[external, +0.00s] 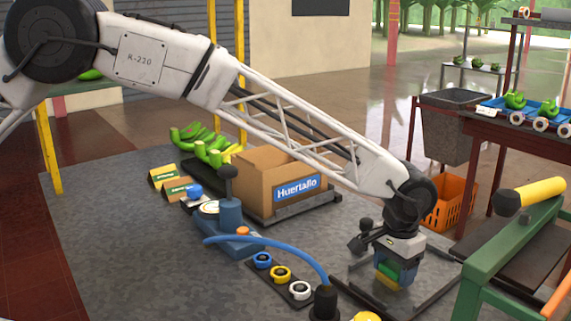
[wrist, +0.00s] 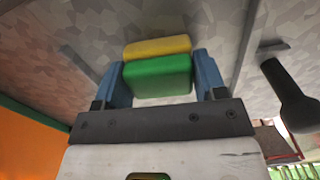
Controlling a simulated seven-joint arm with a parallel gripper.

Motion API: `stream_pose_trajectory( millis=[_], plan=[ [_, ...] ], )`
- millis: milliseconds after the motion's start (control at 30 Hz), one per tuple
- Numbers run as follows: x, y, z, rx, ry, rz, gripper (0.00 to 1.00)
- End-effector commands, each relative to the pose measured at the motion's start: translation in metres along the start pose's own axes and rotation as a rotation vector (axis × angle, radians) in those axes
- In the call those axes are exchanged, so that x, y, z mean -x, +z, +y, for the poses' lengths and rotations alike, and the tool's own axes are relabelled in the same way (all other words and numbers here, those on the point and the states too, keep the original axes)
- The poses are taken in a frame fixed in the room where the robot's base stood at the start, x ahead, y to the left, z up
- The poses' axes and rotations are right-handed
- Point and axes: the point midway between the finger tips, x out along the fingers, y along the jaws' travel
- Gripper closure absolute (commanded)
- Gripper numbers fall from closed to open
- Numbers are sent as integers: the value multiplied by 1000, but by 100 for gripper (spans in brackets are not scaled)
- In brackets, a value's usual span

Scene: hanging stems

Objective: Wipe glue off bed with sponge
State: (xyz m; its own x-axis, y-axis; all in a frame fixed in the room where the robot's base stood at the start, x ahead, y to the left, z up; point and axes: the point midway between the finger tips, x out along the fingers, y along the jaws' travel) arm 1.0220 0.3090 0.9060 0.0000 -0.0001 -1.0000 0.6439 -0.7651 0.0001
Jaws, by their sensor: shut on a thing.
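My gripper (external: 396,268) points down at the right of the grey speckled surface (external: 130,250). Its blue fingers are shut on a green and yellow sponge (external: 389,277). In the wrist view, the sponge (wrist: 158,78) sits between the two blue fingers, green part nearer and yellow part beyond. The sponge is low, inside or over a dark flat frame (external: 436,278); I cannot tell whether it touches the surface below. I cannot make out any glue; the patch under the sponge is hidden.
A cardboard box (external: 256,178) stands left of the arm. A blue device with a hose (external: 290,247) and a strip of coloured rings (external: 280,274) lie left of my gripper. A green frame with a yellow roller (external: 535,193) stands close right. An orange crate (external: 450,203) is behind.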

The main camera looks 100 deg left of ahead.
Motion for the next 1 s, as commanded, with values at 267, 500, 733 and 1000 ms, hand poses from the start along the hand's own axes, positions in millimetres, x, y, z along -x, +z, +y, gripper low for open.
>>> stream_pose_trajectory(
  millis=[267, 500, 733, 1000],
  plan=[
    [-1, 2, -26, 1, -1, -1, 57],
    [6, 3, -38, 0, 0, 1, 57],
    [38, 4, -38, 0, 0, 0, 57],
    [62, 4, -38, 0, 0, 0, 57]
  ],
)
